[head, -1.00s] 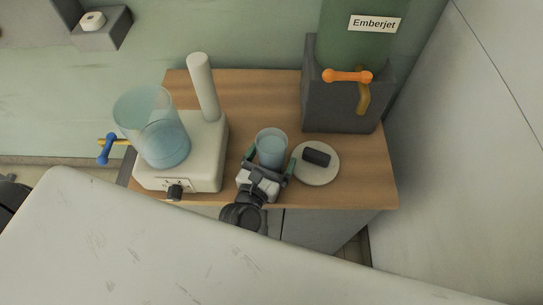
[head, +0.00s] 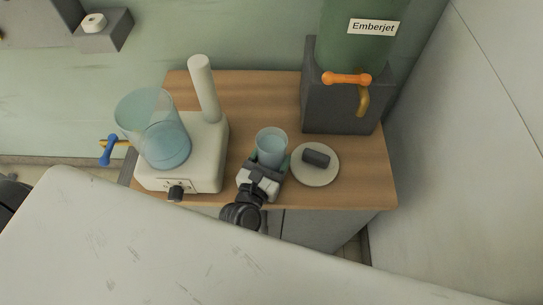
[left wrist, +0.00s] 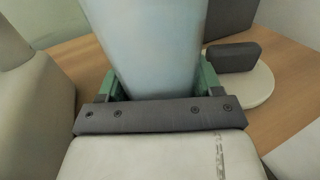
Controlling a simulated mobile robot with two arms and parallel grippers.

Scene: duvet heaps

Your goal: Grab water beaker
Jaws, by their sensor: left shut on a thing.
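A small clear beaker (head: 271,146) with bluish water stands upright on the wooden counter (head: 258,90). It also fills the upper middle of the left wrist view (left wrist: 152,45). My left gripper (head: 268,162) is shut on this beaker, with its green fingers on either side of it; they show in the left wrist view (left wrist: 160,85). The beaker's base is hidden by the gripper. A larger clear beaker (head: 152,128) with bluish water stands on a white stirrer device to the left. My right gripper is not in view.
The white device (head: 205,160) has a tall post close left of the gripper. A round pale dish (head: 316,178) with a dark block (head: 316,158) lies just right. A grey box (head: 340,110) under a green "Emberjet" cylinder (head: 352,45) stands behind right. A pale surface (head: 150,240) fills the foreground.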

